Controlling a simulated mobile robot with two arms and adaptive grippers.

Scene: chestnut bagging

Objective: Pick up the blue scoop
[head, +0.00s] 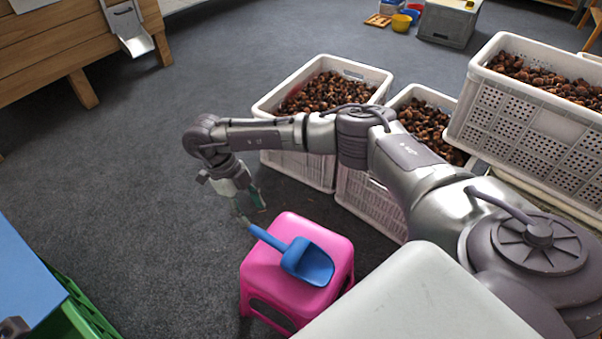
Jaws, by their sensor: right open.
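The blue scoop (307,262) lies on top of a pink stool (268,268). Its bowl is towards the right and its handle points to the upper left, reaching past the stool's edge. My right gripper (249,211) is open and empty, pointing down just beyond the handle's end. In this view its fingertips are close to the handle tip; I cannot tell whether they touch it. My left gripper is not in view.
White crates of chestnuts (285,154) stand behind and right of the stool, with another crate (520,122) stacked at right. A pale surface (415,305) is at the front. A blue-topped surface (25,275) and green crate (78,318) are at left. The floor between is clear.

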